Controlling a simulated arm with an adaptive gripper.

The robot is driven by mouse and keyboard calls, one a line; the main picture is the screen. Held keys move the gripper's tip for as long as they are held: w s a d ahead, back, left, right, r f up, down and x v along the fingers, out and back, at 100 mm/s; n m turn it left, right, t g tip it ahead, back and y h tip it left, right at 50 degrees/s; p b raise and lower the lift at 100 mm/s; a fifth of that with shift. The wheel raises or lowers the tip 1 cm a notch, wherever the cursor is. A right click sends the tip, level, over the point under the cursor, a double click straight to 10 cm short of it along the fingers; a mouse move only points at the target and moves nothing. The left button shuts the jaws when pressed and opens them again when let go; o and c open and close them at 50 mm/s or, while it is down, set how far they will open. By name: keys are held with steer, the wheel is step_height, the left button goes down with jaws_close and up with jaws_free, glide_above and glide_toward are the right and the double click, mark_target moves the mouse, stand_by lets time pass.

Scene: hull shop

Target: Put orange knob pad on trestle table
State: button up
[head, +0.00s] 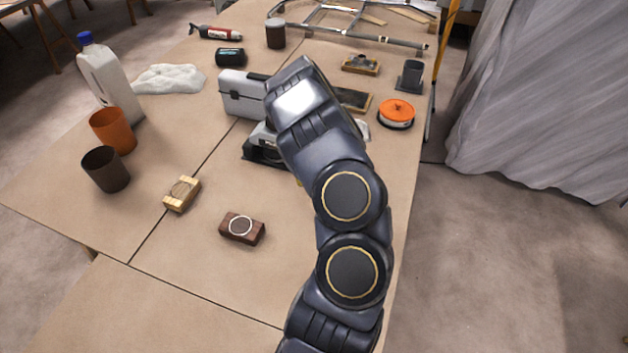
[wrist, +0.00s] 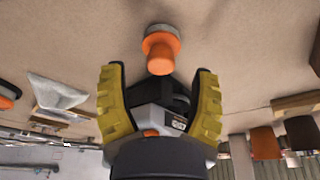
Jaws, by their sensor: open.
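The orange knob pad (wrist: 159,50) shows in the wrist view, an orange knob on a grey round base. Its base is against the tan top of the trestle table (wrist: 70,35). My gripper (wrist: 158,72) is open, its two yellow fingers spread wide and empty. The knob appears ahead of the fingertips, near the midline between them; I cannot tell the exact gap. In the head view the table top (head: 200,260) is broad and tan. My arm covers part of it there, and neither the gripper nor the knob pad can be made out.
A power tool (head: 262,148) and a grey case (head: 240,95) are close to my arm. An orange-topped round container (head: 397,112) stands near the right edge. Two wooden blocks, a dark brown one (head: 242,228) and a light one (head: 182,194), lie nearer. The front table area is clear.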

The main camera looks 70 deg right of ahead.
steer(key=v, duration=0.8)
steer(key=shift+a, duration=0.1)
steer(key=w+a+r+n, duration=0.2)
steer(key=w+a+r, duration=0.7)
steer(key=w+a, duration=0.1)
steer(key=w+a+r+n+y, duration=0.1)
steer(key=a+r, duration=0.1)
steer(key=a, duration=0.5)
steer(key=w+a+r+n+y, duration=0.1)
steer(key=w+a+r, duration=0.15)
steer(key=a, duration=0.55)
steer(key=s+a+r+n+g, duration=0.2)
steer(key=s+a, duration=0.5)
steer(key=a, duration=0.2)
steer(key=s+a+r+n+g, duration=0.2)
steer(key=s+a, duration=0.5)
steer(key=a, duration=0.2)
steer(key=shift+s+a+r+n, duration=0.25)
steer(key=shift+s+n, duration=0.1)
steer(key=shift+n, duration=0.05)
